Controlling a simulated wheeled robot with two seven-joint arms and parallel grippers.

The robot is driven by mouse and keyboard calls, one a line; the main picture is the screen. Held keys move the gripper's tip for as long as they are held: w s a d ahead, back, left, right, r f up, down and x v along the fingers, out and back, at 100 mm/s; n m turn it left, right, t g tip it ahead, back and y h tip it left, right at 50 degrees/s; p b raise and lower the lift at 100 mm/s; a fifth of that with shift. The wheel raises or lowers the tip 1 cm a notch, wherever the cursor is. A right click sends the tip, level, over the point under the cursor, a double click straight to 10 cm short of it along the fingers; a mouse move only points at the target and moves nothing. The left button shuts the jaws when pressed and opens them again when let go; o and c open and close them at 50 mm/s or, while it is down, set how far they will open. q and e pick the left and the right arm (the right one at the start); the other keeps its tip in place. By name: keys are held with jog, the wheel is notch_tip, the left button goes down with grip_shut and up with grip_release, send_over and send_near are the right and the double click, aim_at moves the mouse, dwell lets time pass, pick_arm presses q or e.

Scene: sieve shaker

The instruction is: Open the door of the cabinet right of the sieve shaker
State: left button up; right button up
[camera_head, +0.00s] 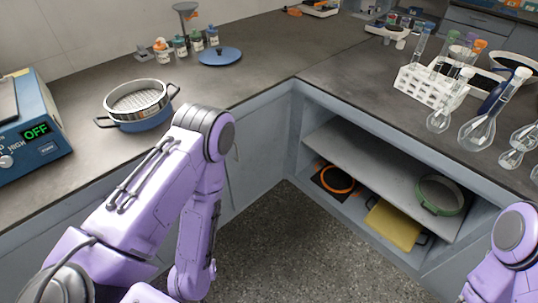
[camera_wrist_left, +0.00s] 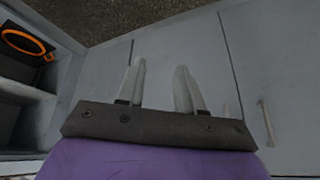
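The sieve shaker (camera_head: 30,125) is the blue device with a green OFF display at the left of the counter in the head view. Grey cabinet fronts (camera_head: 255,145) run below the counter to its right. In the left wrist view, my left gripper (camera_wrist_left: 160,85) is open, its two fingers apart in front of a closed grey door panel (camera_wrist_left: 185,48). I see no handle between the fingers. A slim vertical handle (camera_wrist_left: 266,122) shows on the neighbouring panel at the right of that view. My left gripper is hidden in the head view, and my right gripper is out of frame.
A sieve with a blue pan (camera_head: 140,105) stands on the counter. An open-fronted cabinet (camera_head: 385,165) holds an orange ring (camera_head: 337,179), a yellow item (camera_head: 393,226) and a green ring (camera_head: 441,195). Glassware (camera_head: 485,125) stands on the right counter. The floor (camera_head: 290,250) between is clear.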

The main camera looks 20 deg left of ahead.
pick_arm(q)
jog(key=w+a+f+t+y+b, duration=0.1)
jog(key=w+f+t+b, duration=0.25)
jog(key=w, duration=0.45)
jog(key=w+a+f+t+y+b, duration=0.1)
jog(key=w+f+t+b, duration=0.15)
jog(key=w+b, duration=0.4)
jog(key=t+y+b, duration=0.4)
jog(key=t+b, duration=0.1)
jog(key=b, duration=0.3)
send_near(238, 154)
jog(key=x, duration=0.5)
jog(key=r+b+x, duration=0.1)
jog(key=x, duration=0.2)
jog(key=shift+w+a, duration=0.1)
jog(key=shift+a, duration=0.05)
jog(key=shift+w+a, duration=0.15)
jog(key=shift+w, duration=0.15)
jog(key=shift+r, duration=0.1)
grip_shut()
